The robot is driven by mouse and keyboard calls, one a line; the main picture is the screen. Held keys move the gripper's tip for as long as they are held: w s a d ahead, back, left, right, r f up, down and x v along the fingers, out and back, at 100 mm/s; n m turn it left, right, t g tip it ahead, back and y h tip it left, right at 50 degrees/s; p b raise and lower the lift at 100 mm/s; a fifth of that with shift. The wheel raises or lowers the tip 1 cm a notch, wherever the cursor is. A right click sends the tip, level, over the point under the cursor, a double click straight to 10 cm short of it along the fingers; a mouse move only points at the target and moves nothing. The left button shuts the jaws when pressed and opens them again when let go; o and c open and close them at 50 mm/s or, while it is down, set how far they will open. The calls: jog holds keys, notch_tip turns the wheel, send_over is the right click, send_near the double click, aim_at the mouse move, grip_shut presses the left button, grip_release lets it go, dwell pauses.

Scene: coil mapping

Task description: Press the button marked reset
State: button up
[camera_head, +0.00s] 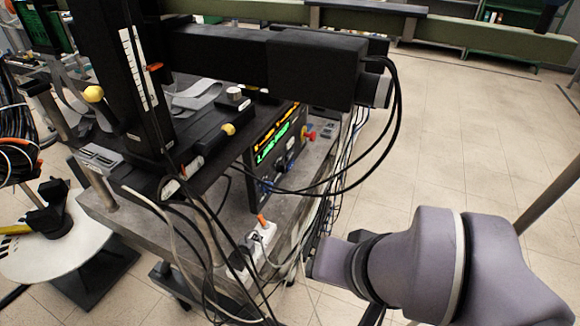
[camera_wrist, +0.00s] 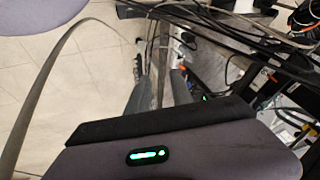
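A control box (camera_head: 275,155) stands on the grey bench, with orange and green lettering on its dark front panel. Small knobs and a red knob or button (camera_head: 311,135) show at its right side. No marking that reads "reset" is legible in either view, so I cannot tell which control it is. In the wrist view my gripper (camera_wrist: 158,65) shows two grey fingers set apart, with nothing clear held between them. In the head view my purple arm is at the lower right, in front of and below the box, and the gripper itself is not clearly visible there.
A grey bench (camera_head: 130,215) carries black equipment with an overhanging black arm (camera_head: 315,65). Loose black cables (camera_head: 395,120) hang near the panel. A white power strip (camera_head: 262,240) sits on the bench edge. Tiled floor (camera_head: 450,130) at the right is open.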

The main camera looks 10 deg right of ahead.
grip_shut()
dwell(1.4)
